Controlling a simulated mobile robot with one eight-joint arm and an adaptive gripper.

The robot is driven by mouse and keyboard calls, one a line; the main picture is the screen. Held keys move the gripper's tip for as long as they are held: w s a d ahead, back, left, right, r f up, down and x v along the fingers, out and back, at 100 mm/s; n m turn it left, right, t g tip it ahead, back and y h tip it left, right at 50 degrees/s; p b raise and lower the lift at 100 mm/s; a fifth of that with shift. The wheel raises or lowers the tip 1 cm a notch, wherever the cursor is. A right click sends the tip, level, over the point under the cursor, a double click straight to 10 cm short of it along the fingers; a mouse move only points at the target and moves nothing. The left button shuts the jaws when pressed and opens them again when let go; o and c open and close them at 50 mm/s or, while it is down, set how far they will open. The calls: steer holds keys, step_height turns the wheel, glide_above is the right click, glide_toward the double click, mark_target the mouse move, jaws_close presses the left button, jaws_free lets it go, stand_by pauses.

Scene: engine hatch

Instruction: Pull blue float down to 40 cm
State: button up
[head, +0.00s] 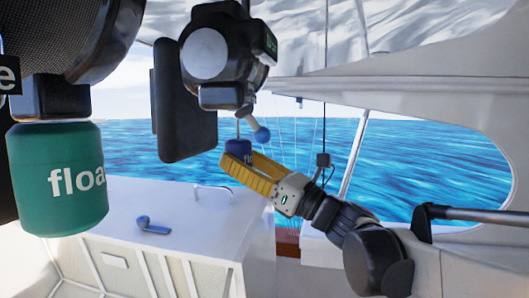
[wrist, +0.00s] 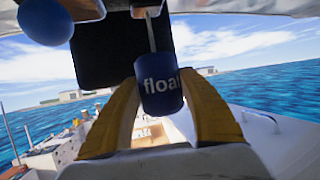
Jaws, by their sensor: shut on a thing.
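The blue float (head: 238,147) is a small dark blue cylinder with a white "float" label. It hangs on a thin light line beneath a dark round device (head: 222,55) in the head view. In the wrist view the float (wrist: 160,92) stands upright between the two yellow fingers. My gripper (head: 240,165) reaches it from the lower right and is shut on it; its fingers also show in the wrist view (wrist: 160,100). The device has a green display at its right edge, too small and angled to read. The fingers hide part of the float in the head view.
A green float (head: 60,178) hangs large at the left. A blue ball-ended lever (head: 261,134) sits just above the blue float. A black panel (head: 183,105) hangs left of it. A white hatch box (head: 175,225) with a blue handle (head: 152,225) stands below.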

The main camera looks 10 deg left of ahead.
step_height(320, 180, down, 34)
steer(key=b, duration=2.1)
steer(key=shift+f+b, duration=0.25)
steer(key=shift+b, duration=0.15)
steer(key=o, duration=1.4)
steer(key=shift+a, duration=0.1)
steer(key=v, duration=1.2)
steer(key=shift+g, duration=0.3)
